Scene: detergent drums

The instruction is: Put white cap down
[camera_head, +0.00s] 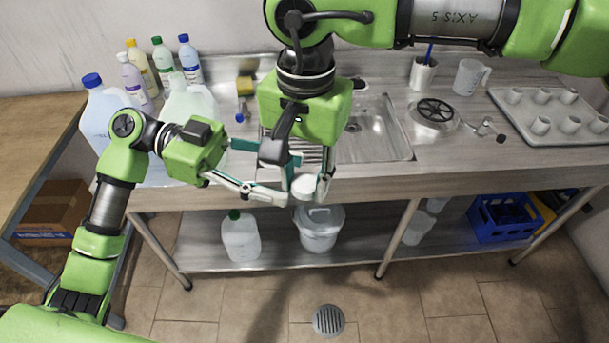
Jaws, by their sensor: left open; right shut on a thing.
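The white cap (306,183) is a small round white piece at the front edge of the steel counter (450,158). My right gripper (308,190), reaching down from above, is shut on it, with a finger on each side. The cap appears held in the air; its exact height is hard to tell. My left gripper (286,180) is open, its fingers pointing right toward the cap. Whether it touches the cap is unclear. A large translucent drum (193,101) stands on the counter behind my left gripper, partly hidden by it.
A blue-capped jug (99,108) and several coloured-cap bottles (162,60) stand at the back left. A sink (375,130) lies behind my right gripper. A tray of cups (555,112) is at right. The lower shelf holds a white bucket (320,229) and a blue crate (503,218).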

